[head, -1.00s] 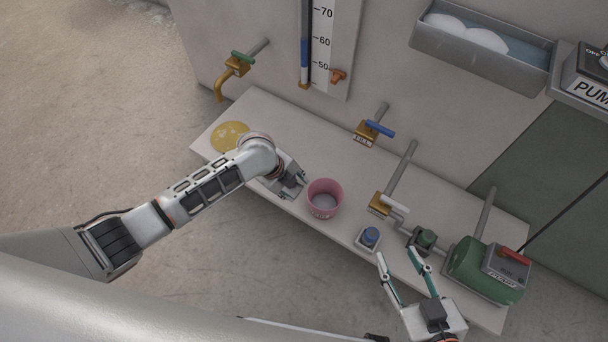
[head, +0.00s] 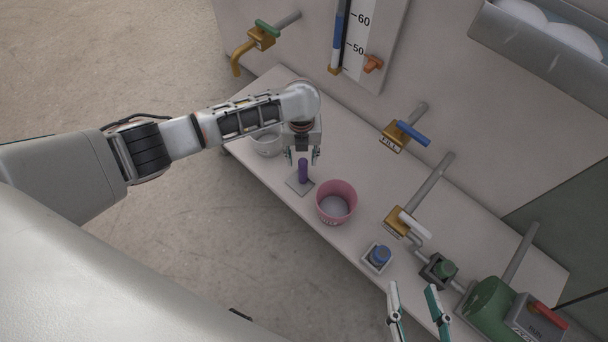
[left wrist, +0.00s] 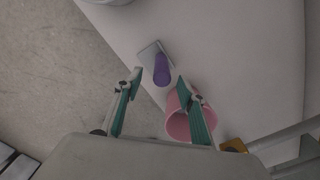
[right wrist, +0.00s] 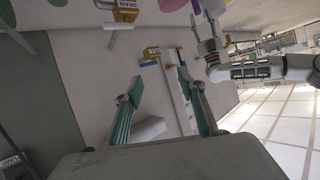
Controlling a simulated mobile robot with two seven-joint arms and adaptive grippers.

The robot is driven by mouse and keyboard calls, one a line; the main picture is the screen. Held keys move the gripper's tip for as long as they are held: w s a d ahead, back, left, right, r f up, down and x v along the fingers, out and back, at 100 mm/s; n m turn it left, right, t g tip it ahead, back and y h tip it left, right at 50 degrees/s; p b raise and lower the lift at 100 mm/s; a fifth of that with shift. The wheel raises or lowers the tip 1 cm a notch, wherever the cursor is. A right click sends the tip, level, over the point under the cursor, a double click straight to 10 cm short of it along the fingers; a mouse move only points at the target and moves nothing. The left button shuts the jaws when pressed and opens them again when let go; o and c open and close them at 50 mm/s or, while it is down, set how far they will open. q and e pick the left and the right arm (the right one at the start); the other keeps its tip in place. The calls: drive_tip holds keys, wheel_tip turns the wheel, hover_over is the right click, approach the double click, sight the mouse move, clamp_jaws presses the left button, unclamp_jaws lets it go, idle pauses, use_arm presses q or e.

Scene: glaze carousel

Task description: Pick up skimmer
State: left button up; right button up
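The skimmer, with an upright purple handle (head: 303,170) on a flat grey plate (head: 299,187), sits on the pale bench left of the pink bucket (head: 336,204). My left gripper (head: 302,157) is open, just behind the handle in the head view. In the left wrist view the purple handle (left wrist: 161,70) shows between the spread fingertips, which hold nothing. The grey plate (left wrist: 150,51) is beside it there. My right gripper (head: 412,291) is open and empty at the bench's front edge, far from the skimmer. It also shows open in the right wrist view (right wrist: 160,80).
A pale bucket (head: 267,146) stands left of the skimmer, partly hidden by my left arm. The pink bucket is close on the right. Taps line the wall.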

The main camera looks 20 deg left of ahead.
sight(303, 162)
use_arm(q)
drive_tip(key=f, duration=0.1)
drive_tip(key=f+b, duration=0.1)
drive_tip(key=f, duration=0.2)
drive_tip(key=shift+s+d, duration=0.15)
drive_tip(key=shift+s, duration=0.15)
drive_tip(key=shift+w+f+b, duration=0.1)
drive_tip(key=shift+f+b, duration=0.1)
drive_tip(key=shift+b, duration=0.1)
drive_tip(key=shift+w+r, duration=0.25)
clamp_jaws()
use_arm(e)
drive_tip(key=a, duration=0.1)
drive_tip(key=a+m, duration=0.1)
drive_tip(key=s+a+f+m, duration=0.1)
drive_tip(key=shift+y, duration=0.4)
use_arm(q)
drive_tip(key=shift+r, duration=0.1)
use_arm(e)
drive_tip(key=shift+r, duration=0.1)
